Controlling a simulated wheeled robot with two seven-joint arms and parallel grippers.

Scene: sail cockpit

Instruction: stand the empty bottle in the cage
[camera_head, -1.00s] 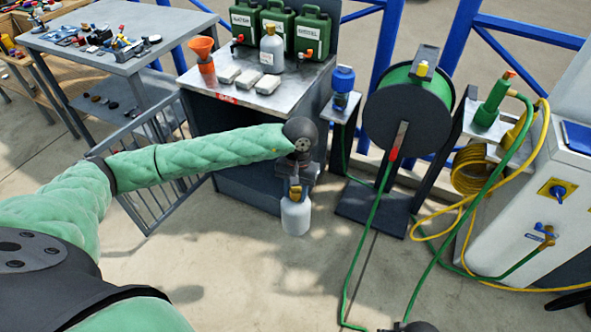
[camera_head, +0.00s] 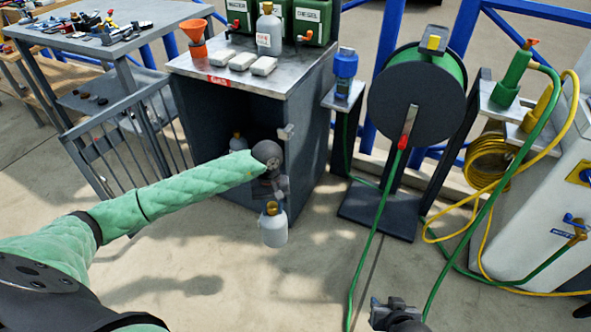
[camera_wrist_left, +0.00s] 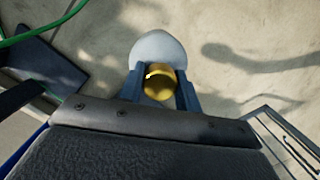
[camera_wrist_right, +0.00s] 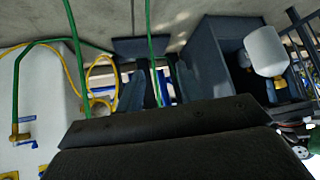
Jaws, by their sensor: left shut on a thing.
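My left gripper (camera_head: 268,193) is shut on the brass neck of a pale grey bottle (camera_head: 273,228). The bottle hangs upright above the floor, just in front of the cage (camera_head: 208,108). It also shows in the left wrist view (camera_wrist_left: 158,46) and the right wrist view (camera_wrist_right: 266,50). The cage is a dark cabinet with an open front; its barred door (camera_head: 122,140) stands swung out to the left. Another bottle (camera_head: 238,142) stands inside, partly hidden by my left arm. My right gripper (camera_head: 393,306) is open and empty at the bottom; its fingers (camera_wrist_right: 158,88) are apart.
A labelled bottle (camera_head: 269,38), an orange funnel (camera_head: 194,32) and pale blocks (camera_head: 242,61) are on the cabinet top. A hose reel (camera_head: 418,98) with a green hose stands to the right. Floor in front of the cabinet is clear.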

